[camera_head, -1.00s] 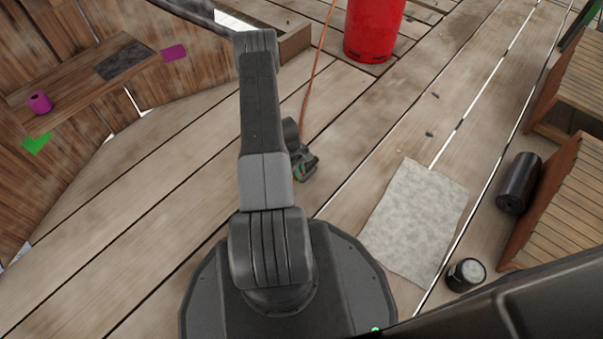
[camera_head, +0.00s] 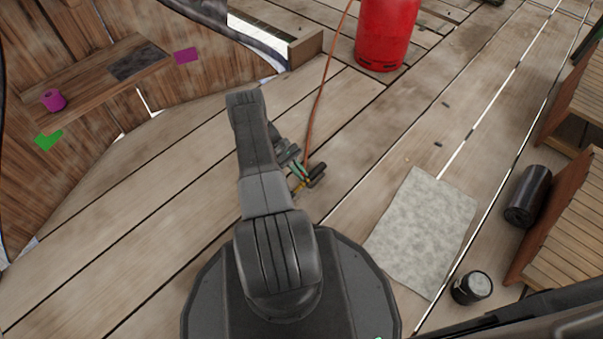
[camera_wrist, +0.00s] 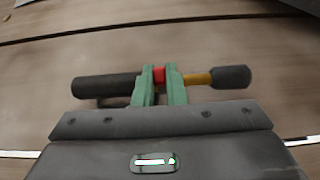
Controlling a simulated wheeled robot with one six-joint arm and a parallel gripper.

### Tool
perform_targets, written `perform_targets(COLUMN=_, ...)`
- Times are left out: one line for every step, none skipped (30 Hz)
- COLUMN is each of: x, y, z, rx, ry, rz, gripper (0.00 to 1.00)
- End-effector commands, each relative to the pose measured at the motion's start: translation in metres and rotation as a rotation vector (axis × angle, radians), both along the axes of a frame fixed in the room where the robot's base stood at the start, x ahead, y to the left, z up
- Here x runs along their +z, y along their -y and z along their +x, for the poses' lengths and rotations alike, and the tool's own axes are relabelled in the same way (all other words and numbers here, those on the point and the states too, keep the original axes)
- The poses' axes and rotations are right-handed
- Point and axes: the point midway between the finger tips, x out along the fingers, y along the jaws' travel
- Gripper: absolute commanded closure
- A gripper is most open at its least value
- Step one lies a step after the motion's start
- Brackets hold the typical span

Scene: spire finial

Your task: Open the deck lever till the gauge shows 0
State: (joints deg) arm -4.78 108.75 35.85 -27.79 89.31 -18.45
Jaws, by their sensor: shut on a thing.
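My gripper (camera_wrist: 160,76) has green fingers and is shut on a torch-like tool. The tool has a long dark handle (camera_wrist: 105,85), a red band at the fingers, a brass neck (camera_wrist: 197,79) and a dark, wider end (camera_wrist: 231,77). It lies across the fingers, low over the planks; I cannot tell whether it touches them. In the head view my gripper (camera_head: 298,172) is partly hidden by my arm, with the brass neck and dark end (camera_head: 316,171) showing. I cannot make out a deck lever or a gauge in either view.
An orange hose (camera_head: 322,100) runs along the deck between the red cylinder (camera_head: 385,35) and my gripper's area. A grey mat (camera_head: 425,230), a black roll (camera_head: 527,195) and a small jar (camera_head: 472,287) lie right. A wooden bench (camera_head: 90,85) stands left. Planks at left are clear.

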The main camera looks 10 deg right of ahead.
Motion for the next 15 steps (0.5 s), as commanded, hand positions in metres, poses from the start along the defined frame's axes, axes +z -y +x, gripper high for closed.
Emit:
perform_targets(x=-0.002, y=-0.0013, z=0.0013, rx=0.002, ry=-0.007, rz=-0.007, gripper=1.0)
perform_targets(x=-0.0022, y=-0.0015, z=0.0016, rx=0.002, ry=-0.014, rz=-0.012, gripper=1.0)
perform_targets(x=-0.0025, y=-0.0016, z=0.0017, rx=0.002, ry=-0.021, rz=-0.017, gripper=1.0)
perform_targets(x=-0.0023, y=-0.0018, z=0.0021, rx=0.002, ry=-0.025, rz=-0.021, gripper=1.0)
perform_targets(x=-0.0022, y=-0.0019, z=0.0026, rx=0.002, ry=-0.029, rz=-0.024, gripper=1.0)
perform_targets(x=-0.0024, y=-0.0021, z=0.0028, rx=0.002, ry=-0.033, rz=-0.027, gripper=1.0)
perform_targets(x=-0.0024, y=-0.0021, z=0.0028, rx=0.002, ry=-0.036, rz=-0.03, gripper=1.0)
perform_targets(x=-0.0025, y=-0.0022, z=0.0029, rx=0.002, ry=-0.04, rz=-0.032, gripper=1.0)
perform_targets(x=-0.0025, y=-0.0023, z=0.003, rx=0.002, ry=-0.042, rz=-0.034, gripper=1.0)
perform_targets(x=-0.0025, y=-0.0023, z=0.0031, rx=0.002, ry=-0.043, rz=-0.035, gripper=1.0)
perform_targets(x=-0.0026, y=-0.0023, z=0.0032, rx=0.002, ry=-0.044, rz=-0.035, gripper=1.0)
perform_targets(x=-0.0026, y=-0.0024, z=0.0032, rx=0.002, ry=-0.044, rz=-0.036, gripper=1.0)
perform_targets(x=-0.0026, y=-0.0025, z=0.0034, rx=0.002, ry=-0.045, rz=-0.036, gripper=1.0)
perform_targets(x=-0.0026, y=-0.0025, z=0.0034, rx=0.002, ry=-0.045, rz=-0.036, gripper=1.0)
perform_targets(x=-0.0026, y=-0.0025, z=0.0034, rx=0.002, ry=-0.045, rz=-0.036, gripper=1.0)
